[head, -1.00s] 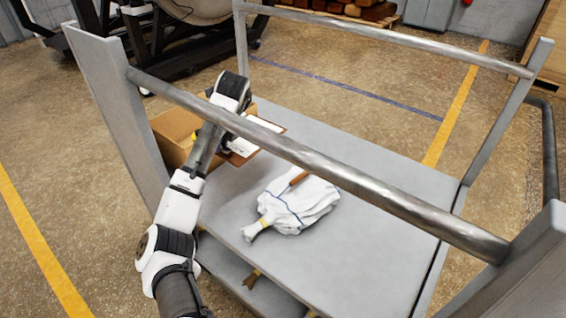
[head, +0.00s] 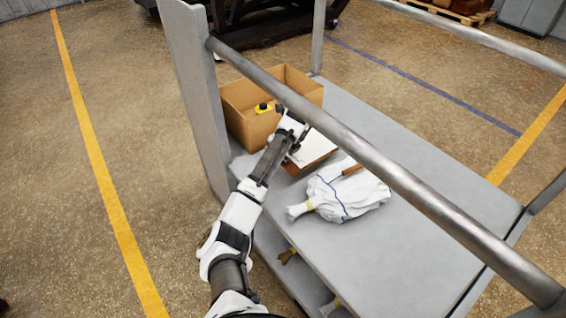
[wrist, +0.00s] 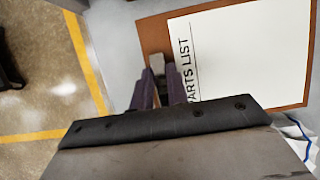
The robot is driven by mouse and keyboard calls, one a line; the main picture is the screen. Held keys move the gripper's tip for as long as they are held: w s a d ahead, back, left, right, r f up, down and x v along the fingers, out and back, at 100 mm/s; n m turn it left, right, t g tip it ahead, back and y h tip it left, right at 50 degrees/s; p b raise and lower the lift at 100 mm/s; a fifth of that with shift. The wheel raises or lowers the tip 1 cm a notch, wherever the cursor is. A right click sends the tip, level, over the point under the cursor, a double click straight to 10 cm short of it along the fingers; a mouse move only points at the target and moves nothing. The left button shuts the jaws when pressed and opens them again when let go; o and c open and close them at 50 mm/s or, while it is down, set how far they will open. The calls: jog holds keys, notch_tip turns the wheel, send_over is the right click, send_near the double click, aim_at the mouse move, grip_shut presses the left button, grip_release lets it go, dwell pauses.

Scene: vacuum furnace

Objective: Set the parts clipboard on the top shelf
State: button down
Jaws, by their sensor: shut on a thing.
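The parts clipboard (head: 318,150) is a brown board with a white sheet, and the sheet reads "PARTS LIST" in the wrist view (wrist: 240,62). It is over the top shelf (head: 420,215) of the grey cart, between the cardboard box and the white cloth bundle. My gripper (head: 293,140) reaches under the cart's near rail and is shut on the clipboard's edge. In the wrist view my gripper (wrist: 160,88) has its fingers at the board's left edge. I cannot tell whether the board touches the shelf.
An open cardboard box (head: 285,95) with a yellow and black item (head: 264,108) stands at the shelf's left end. A white cloth bundle (head: 345,195) lies right of the clipboard. A metal rail (head: 390,170) crosses above the arm. The shelf's right part is clear.

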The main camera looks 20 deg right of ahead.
jog(key=shift+f, duration=3.1)
jog(key=c, duration=1.4)
grip_release()
jog(key=shift+f, duration=0.1)
jog(key=shift+o, duration=0.2)
jog(key=v, duration=1.2)
jog(key=shift+b, duration=0.3)
